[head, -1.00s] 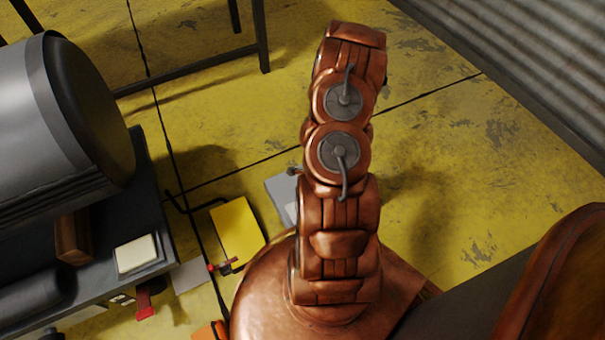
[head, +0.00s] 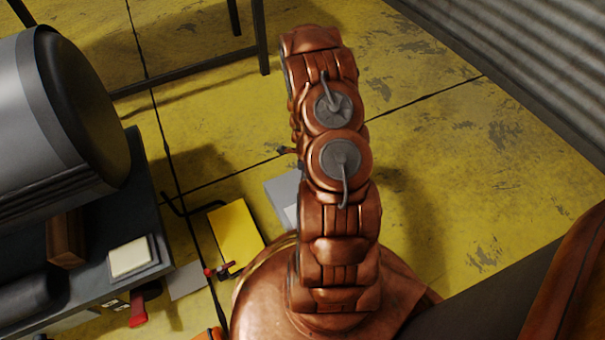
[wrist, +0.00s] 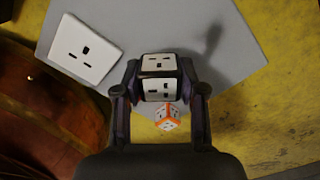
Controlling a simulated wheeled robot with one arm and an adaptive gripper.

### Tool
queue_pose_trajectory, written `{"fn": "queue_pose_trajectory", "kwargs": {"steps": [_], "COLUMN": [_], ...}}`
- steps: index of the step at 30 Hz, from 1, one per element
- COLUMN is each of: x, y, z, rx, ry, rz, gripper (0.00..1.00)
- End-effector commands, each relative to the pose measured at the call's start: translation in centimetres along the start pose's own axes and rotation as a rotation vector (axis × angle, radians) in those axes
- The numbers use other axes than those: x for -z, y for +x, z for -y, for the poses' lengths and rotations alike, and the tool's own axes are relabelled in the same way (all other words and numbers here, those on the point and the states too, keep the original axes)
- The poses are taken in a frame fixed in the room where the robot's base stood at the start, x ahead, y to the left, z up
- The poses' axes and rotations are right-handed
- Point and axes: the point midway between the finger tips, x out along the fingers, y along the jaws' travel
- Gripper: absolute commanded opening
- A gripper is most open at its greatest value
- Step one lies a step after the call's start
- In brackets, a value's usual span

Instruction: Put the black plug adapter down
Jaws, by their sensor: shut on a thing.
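In the wrist view my gripper (wrist: 160,66) is shut on a dark-edged block with white socket faces, which I take as the black plug adapter (wrist: 159,76). The block sits between the two fingertips, over a grey flat surface (wrist: 215,35). I cannot tell how high it is above that surface. A small orange and white cube with sockets (wrist: 168,118) shows below it in the picture, between the fingers. In the head view my arm hides the gripper and the adapter. There the grey box (head: 284,188) lies on the yellow floor, partly behind my arm.
A white socket plate (wrist: 85,50) lies on the grey surface. In the head view a yellow flat box (head: 235,236) lies left of the grey box. A dark bench (head: 150,200) with a large grey cylinder (head: 30,110) stands at left. Floor (head: 450,170) to the right is clear.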

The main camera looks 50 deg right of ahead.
Motion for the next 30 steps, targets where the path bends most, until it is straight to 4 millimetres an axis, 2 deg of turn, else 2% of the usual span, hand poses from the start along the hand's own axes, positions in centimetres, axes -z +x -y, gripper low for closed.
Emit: {"fn": "queue_pose_trajectory", "kwargs": {"steps": [9, 20, 25, 30], "x": [-2.0, -2.9, -2.9, -2.9], "y": [0.5, 0.6, 3.3, 4.1], "z": [2.9, 3.8, 3.6, 3.7], "rx": [0.005, 0.001, -0.002, 0.0], "ry": [-0.001, 0.0, 0.0, 0.0], "rz": [0.002, 0.0, -0.001, 0.0], "gripper": [0.0, 0.0, 0.0, 0.0]}}
